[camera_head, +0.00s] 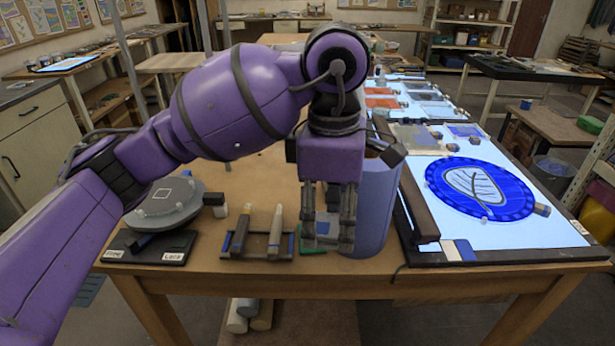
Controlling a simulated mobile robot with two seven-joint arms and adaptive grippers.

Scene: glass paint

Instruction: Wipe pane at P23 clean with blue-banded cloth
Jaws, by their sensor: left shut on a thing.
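My left gripper (328,238) comes down over the front of the wooden table, between a small tool rack and a blue cylinder. A round blue pane with a pale leaf (484,189) lies on a lit white panel (520,236) at the right. I cannot read a P23 mark. A small white and blue piece (460,250) lies at the panel's front edge; I cannot tell if it is the blue-banded cloth. My right gripper is not in view.
The tool rack (255,252) holds upright sticks. The blue cylinder (376,210) stands close to the right of my gripper. A dark bar (418,207) runs along the panel's left edge. A round grey device (165,203) stands at the left. Several panes lie farther back.

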